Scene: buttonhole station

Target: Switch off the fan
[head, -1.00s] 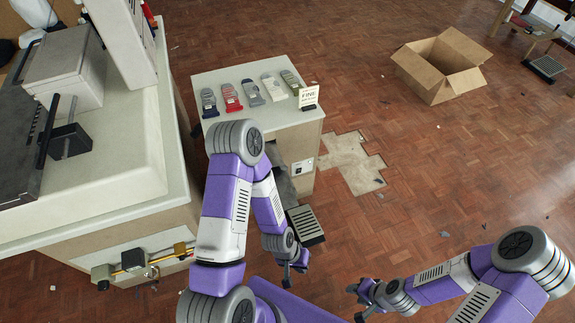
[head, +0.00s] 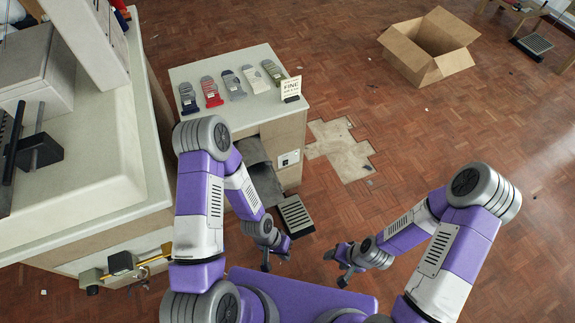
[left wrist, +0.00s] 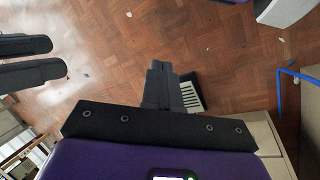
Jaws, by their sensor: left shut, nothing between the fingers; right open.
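I cannot make out a fan in either view. A small white plate (head: 289,158), perhaps a switch or socket, is on the side of the low cabinet (head: 290,128); its setting is too small to read. My left gripper (head: 276,257) is low, in front of the cabinet and close to a ribbed grille (head: 295,216) on the floor. In the left wrist view its dark fingers (left wrist: 159,72) are together with nothing between them, and partly cover the grille. My right gripper (head: 340,267) is open and empty, to the right of the left one, over bare floor.
Several coloured clip-like pieces (head: 232,84) and a sign reading FINE (head: 291,88) are on the cabinet top. A large pale counter (head: 105,190) stands left, with a yellow rod fitting (head: 150,260) on its front. An open cardboard box (head: 430,50) is far right.

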